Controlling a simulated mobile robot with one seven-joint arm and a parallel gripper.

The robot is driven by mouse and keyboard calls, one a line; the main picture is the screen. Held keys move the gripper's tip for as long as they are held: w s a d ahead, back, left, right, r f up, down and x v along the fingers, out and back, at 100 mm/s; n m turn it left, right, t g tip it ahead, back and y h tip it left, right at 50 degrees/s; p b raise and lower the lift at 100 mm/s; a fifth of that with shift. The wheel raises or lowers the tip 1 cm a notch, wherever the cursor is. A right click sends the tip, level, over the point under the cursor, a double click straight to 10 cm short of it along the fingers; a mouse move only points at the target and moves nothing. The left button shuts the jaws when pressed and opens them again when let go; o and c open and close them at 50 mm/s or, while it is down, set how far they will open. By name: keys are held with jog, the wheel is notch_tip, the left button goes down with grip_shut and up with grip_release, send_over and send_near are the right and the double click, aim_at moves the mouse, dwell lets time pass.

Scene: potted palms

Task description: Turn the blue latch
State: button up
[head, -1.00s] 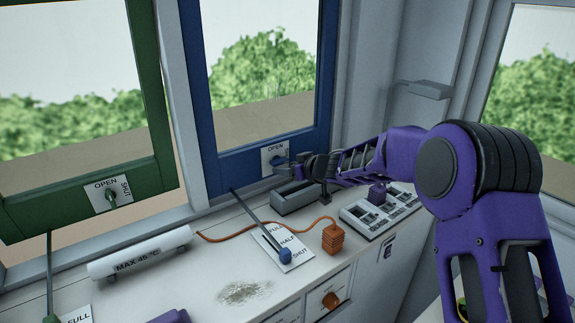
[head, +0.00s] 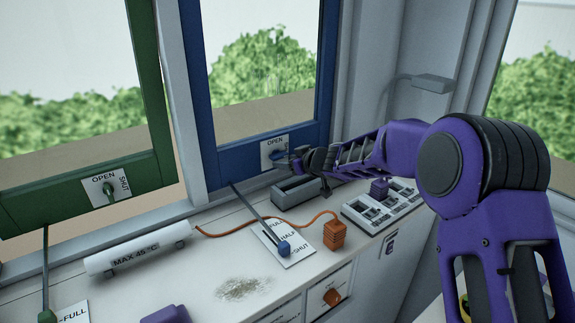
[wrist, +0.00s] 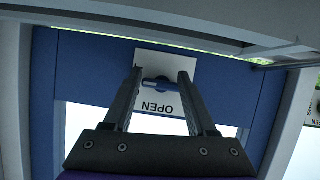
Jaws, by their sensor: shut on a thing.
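The blue latch (head: 277,155) is a small lever on a white plate (head: 267,146) marked OPEN, on the bottom rail of the blue window frame. In the wrist view the latch (wrist: 155,84) lies crosswise between my two fingers, above the upside-down word OPEN. My gripper (head: 290,160) reaches the plate from the right and is shut on the latch. It also shows in the wrist view (wrist: 160,82). The fingers hide part of the plate's right side in the head view.
A green window frame (head: 90,197) with its own latch (head: 109,190) is at left. Below the blue frame are a grey tray (head: 297,190), a blue-knobbed lever (head: 284,248), an orange block (head: 334,236) and a switch panel (head: 377,211).

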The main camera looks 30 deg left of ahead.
jog(key=shift+s+a+r+n+y+b, duration=0.15)
jog(key=shift+a+r+b, duration=0.2)
jog(key=shift+r, duration=0.3)
jog(key=shift+s+a+r+n+y+b, duration=0.15)
jog(key=shift+a+r+b, duration=0.15)
jog(key=shift+r, duration=0.3)
grip_shut()
jog(key=shift+r, duration=0.15)
jog(key=o, duration=1.6)
grip_release()
jog(key=shift+c, duration=0.2)
jog(key=shift+s+r, duration=0.15)
jog(key=shift+s, duration=0.1)
jog(key=shift+d, duration=0.1)
jog(key=shift+w+f, duration=0.1)
jog(key=shift+f, duration=0.2)
jog(key=shift+d, duration=0.2)
jog(key=p+v, duration=0.1)
jog(key=v, duration=1.6)
jog(key=shift+s+a+r+p, duration=0.2)
jog(key=shift+s+r+p, duration=0.1)
jog(key=shift+s, duration=0.2)
